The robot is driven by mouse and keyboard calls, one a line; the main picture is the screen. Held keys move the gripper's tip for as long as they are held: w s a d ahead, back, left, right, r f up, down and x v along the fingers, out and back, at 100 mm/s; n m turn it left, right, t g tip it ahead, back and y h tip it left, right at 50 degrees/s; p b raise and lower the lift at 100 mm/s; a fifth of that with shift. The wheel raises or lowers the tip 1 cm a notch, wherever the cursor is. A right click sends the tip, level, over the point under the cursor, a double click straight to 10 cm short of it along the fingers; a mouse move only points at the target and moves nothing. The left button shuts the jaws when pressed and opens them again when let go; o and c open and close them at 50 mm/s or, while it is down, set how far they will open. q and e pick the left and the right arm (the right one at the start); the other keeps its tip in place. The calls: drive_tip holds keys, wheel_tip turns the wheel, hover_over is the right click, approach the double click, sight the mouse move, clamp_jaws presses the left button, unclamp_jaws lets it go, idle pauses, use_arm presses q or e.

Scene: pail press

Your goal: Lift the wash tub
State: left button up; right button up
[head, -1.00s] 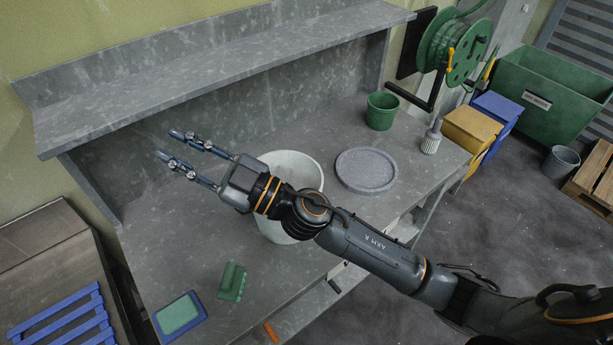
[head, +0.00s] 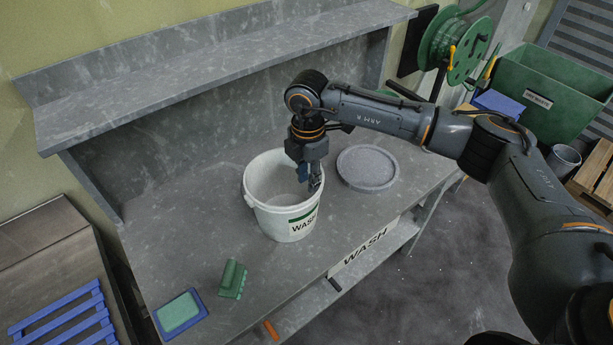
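The wash tub (head: 268,222) is a white pail with a dark green band and the word WASH on its front. It stands upright on the grey bench, with its open top showing a pale inside. My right gripper (head: 310,184) points down at the tub's right rim, with its fingers overlapping the rim in the head view. I cannot tell whether the fingers straddle or touch the rim, or how far apart they are. They hide part of the rim. My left gripper is not in view.
A round grey lid (head: 367,168) lies on the bench (head: 195,240) right of the tub. A green brush (head: 232,280) and a green sponge on a blue tray (head: 180,313) lie front left. A raised shelf (head: 200,75) runs along the back. The bench left of the tub is clear.

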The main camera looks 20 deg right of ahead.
sight(307, 200)
wheel_tip(307, 200, down, 8)
drive_tip(key=b, duration=0.4)
drive_tip(key=shift+r, duration=0.1)
clamp_jaws()
drive_tip(key=shift+a+r, duration=0.1)
